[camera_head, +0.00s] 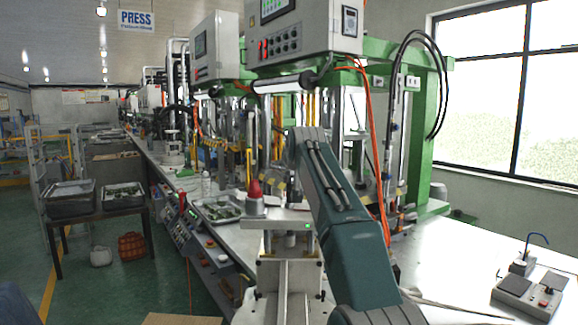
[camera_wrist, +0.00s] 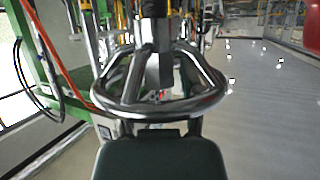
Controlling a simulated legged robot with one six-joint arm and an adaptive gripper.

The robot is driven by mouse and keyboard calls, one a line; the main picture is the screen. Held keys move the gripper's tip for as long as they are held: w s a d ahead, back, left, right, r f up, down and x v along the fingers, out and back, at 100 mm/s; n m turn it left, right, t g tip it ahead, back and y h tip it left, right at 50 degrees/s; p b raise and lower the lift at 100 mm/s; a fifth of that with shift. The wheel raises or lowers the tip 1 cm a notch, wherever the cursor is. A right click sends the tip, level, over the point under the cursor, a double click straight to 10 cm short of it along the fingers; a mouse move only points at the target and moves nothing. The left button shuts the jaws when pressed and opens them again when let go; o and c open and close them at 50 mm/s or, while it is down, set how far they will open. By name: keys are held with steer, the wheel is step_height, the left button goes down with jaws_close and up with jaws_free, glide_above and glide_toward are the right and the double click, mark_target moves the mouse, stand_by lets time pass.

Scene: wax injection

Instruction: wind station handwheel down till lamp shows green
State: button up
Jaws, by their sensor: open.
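The chrome handwheel (camera_wrist: 207,97) fills the middle of the wrist view, its rim and spokes around a grey hub (camera_wrist: 158,70). My gripper (camera_wrist: 157,128) is open at the lower edge of that view, right by the near rim; its fingers are largely hidden, and I cannot tell whether they touch the rim. In the head view my teal arm reaches up to the station and hides the wheel and my gripper. A small green light (camera_head: 308,226) shows on the station's front beside my arm. A red dome (camera_head: 255,188) sits on a metal base to its left.
A control cabinet (camera_head: 303,30) hangs above the station, with orange and black hoses nearby. A tray of parts (camera_head: 218,210) lies on the bench to the left. A pedal-like box (camera_head: 528,292) is at the right on the bench.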

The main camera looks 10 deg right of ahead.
steer(key=shift+w, duration=0.1)
jaws_close()
steer(key=shift+d+f+n+y, duration=0.1)
steer(key=shift+n+y, duration=0.2)
steer(key=shift+y, duration=0.1)
steer(key=shift+n+y, duration=0.5)
steer(key=shift+n+g+y, duration=0.3)
steer(key=shift+n+y, duration=0.4)
steer(key=shift+y, duration=0.1)
